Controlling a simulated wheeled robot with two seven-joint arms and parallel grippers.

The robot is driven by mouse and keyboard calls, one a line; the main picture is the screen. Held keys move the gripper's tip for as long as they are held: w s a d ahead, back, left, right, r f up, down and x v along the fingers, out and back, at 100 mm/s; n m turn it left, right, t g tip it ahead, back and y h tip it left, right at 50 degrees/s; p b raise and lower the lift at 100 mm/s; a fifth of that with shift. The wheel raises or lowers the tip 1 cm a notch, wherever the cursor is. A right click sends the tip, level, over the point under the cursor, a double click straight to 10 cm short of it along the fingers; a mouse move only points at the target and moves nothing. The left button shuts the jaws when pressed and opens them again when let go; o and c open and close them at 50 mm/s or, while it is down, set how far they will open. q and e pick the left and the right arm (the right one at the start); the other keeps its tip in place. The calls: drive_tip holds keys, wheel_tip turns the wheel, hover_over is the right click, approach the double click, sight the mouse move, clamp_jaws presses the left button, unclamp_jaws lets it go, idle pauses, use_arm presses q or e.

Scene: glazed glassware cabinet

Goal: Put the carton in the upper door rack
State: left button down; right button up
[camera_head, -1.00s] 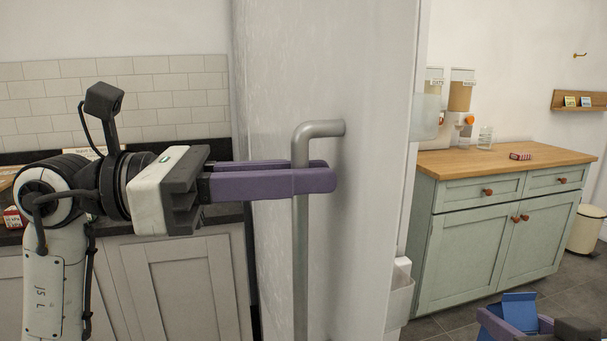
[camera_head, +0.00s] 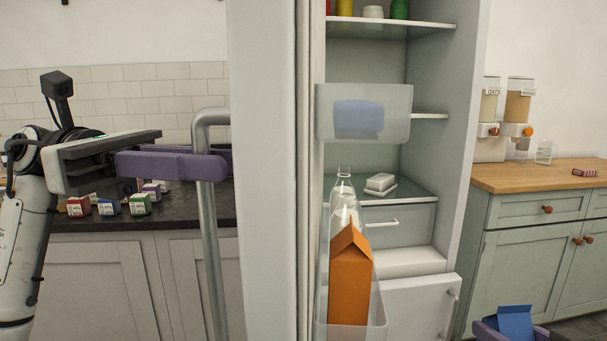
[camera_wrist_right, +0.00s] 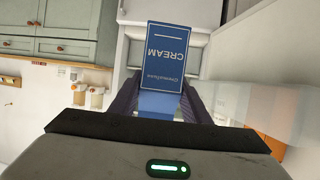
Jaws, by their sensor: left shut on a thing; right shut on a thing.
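A blue carton (camera_head: 515,320) shows at the bottom right of the head view. In the right wrist view the carton (camera_wrist_right: 166,55) reads CREAM and sits between the purple fingers. My right gripper (camera_wrist_right: 160,98) is shut on it; in the head view only a purple part of this gripper (camera_head: 487,331) shows. My left gripper (camera_head: 218,163) is shut on the vertical grey door handle (camera_head: 210,235). The fridge door stands open. Its upper door rack (camera_head: 363,93) is a translucent bin with a blue shape showing through its front.
The lower door rack (camera_head: 350,334) holds an orange carton (camera_head: 351,280) and a clear bottle (camera_head: 343,200). Fridge shelves (camera_head: 440,116) lie behind. A green cabinet (camera_head: 540,260) stands at the right. Several small boxes (camera_head: 110,206) sit on the left dark counter.

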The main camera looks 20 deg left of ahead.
use_arm(q)
drive_tip(key=a, duration=0.2)
drive_tip(key=shift+s+a, duration=0.1)
drive_tip(key=shift+a, duration=0.3)
drive_tip(key=c, duration=2)
unclamp_jaws()
drive_tip(key=shift+a, duration=0.1)
drive_tip(key=shift+o, duration=1.3)
drive_tip(key=shift+a+f, duration=0.1)
drive_tip(key=shift+a, duration=0.2)
drive_tip(key=s+a, duration=0.1)
drive_tip(key=a, duration=1)
drive_tip(key=shift+a+b, duration=0.3)
drive_tip(key=shift+b, duration=0.05)
